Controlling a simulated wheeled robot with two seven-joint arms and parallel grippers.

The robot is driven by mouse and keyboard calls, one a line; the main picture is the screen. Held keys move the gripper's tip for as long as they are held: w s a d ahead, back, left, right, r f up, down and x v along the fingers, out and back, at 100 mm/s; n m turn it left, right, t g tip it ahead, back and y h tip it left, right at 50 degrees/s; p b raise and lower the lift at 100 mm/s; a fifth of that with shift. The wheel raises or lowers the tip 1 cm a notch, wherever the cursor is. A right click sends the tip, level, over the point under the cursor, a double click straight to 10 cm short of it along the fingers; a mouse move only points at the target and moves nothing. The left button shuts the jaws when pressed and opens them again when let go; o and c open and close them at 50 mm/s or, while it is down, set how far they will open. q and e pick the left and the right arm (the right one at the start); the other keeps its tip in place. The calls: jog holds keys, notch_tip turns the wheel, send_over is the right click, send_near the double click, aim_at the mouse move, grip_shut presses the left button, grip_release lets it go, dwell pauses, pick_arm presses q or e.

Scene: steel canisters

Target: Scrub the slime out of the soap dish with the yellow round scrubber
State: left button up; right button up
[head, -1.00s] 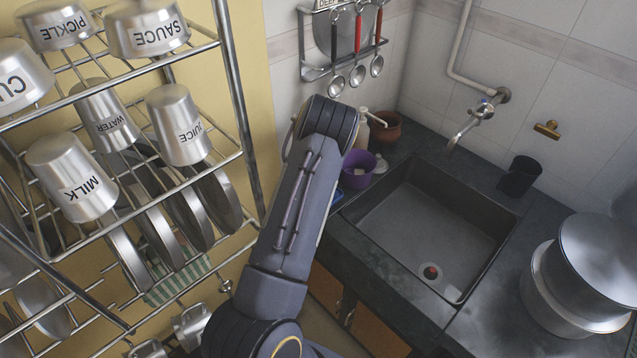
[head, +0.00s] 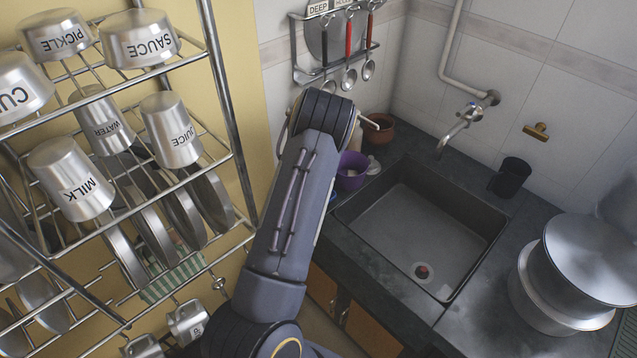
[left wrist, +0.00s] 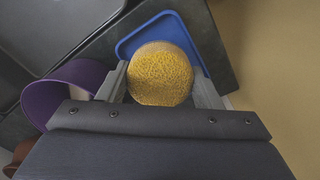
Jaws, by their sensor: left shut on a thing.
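The yellow round scrubber (left wrist: 160,66) sits between the two grey fingers of my left gripper (left wrist: 160,88) in the left wrist view. The gripper is shut on it. Behind the scrubber is a blue shallow dish with a raised rim (left wrist: 133,43), which looks like the soap dish. The scrubber covers much of its inside, and I see no slime on the part that shows. I cannot tell whether the scrubber touches the dish. In the head view my left arm hides the gripper and scrubber. My right gripper is not in view.
A purple bowl (left wrist: 48,100) is close left of the gripper; it also shows in the head view (head: 352,171). The dark sink (head: 420,235) lies to the right, under a tap (head: 461,128). A steel rack with canisters (head: 70,178) fills the left side. Large pots (head: 575,275) stand at right.

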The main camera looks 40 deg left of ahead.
pick_arm(q)
jog(key=shift+r+p, duration=0.85)
jog(key=shift+r, duration=1.15)
